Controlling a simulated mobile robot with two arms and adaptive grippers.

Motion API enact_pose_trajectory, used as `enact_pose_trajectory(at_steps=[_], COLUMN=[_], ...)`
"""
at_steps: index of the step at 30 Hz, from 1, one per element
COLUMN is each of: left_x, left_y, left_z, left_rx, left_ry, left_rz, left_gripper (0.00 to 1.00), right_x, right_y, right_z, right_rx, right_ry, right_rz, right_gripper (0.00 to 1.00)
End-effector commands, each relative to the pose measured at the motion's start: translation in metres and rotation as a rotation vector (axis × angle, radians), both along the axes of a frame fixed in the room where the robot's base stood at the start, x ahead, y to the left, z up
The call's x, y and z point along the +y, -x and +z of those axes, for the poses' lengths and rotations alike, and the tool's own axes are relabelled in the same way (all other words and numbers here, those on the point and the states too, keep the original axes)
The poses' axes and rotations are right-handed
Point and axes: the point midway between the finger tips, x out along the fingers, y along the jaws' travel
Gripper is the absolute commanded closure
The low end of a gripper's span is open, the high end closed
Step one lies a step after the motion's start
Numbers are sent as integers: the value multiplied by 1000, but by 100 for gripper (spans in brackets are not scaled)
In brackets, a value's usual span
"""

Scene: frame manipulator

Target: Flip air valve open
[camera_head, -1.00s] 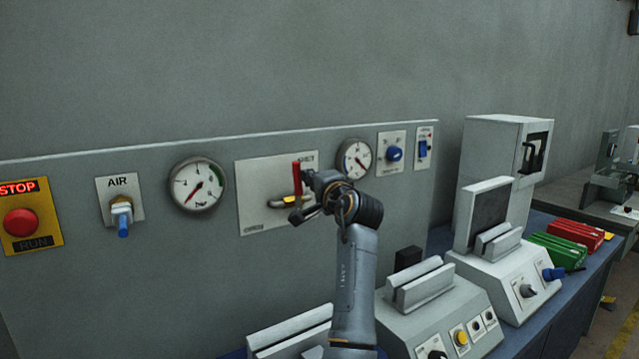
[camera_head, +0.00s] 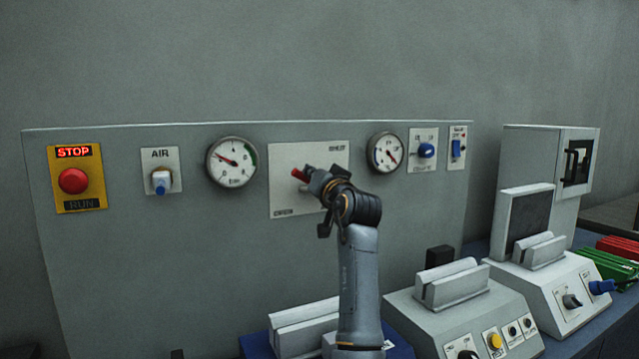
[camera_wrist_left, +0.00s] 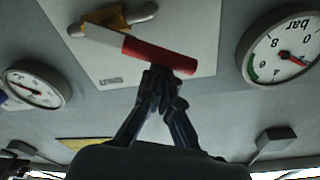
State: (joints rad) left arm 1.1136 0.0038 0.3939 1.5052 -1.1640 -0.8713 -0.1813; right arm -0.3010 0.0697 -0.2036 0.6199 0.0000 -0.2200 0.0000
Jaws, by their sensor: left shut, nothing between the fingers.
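The valve has a red handle (camera_head: 299,175) on a pale plate (camera_head: 290,207) in the middle of the grey panel. The handle leans to the upper left in the head view, partly hidden by my gripper. The wrist view, upside down, shows the red handle (camera_wrist_left: 158,57) and a yellow pipe piece (camera_wrist_left: 105,22) beside it. My left gripper (camera_head: 314,186) is shut and empty at the handle. In the wrist view its fingertips (camera_wrist_left: 160,82) meet at the handle's edge, seemingly touching it. My right gripper is not in view.
A second gauge (camera_head: 385,153) and a blue knob (camera_head: 427,150) are right. A red STOP button (camera_head: 73,181) is far left. White machines (camera_head: 455,310) stand below on the bench.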

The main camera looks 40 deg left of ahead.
Motion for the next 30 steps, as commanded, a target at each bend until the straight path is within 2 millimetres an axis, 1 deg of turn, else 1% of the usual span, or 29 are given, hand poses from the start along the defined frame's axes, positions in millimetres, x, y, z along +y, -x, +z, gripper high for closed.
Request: enact_pose_trajectory(at_steps=[1,6,15,21,30], left_x=[1,4,6,8,8], left_y=[3,9,16,18,19], left_z=[-10,-18,-31,-36,-38], left_rx=[-43,-184,-384,-389,-387], left_ry=[18,78,162,163,162], left_rz=[1,1,-1,0,0], left_gripper=[100,100,100,100,100], right_x=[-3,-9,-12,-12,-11], right_y=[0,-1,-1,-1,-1], right_z=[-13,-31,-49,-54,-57], right_rx=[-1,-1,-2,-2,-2], right_ry=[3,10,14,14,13], right_rz=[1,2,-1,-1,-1], right_gripper=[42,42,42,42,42])
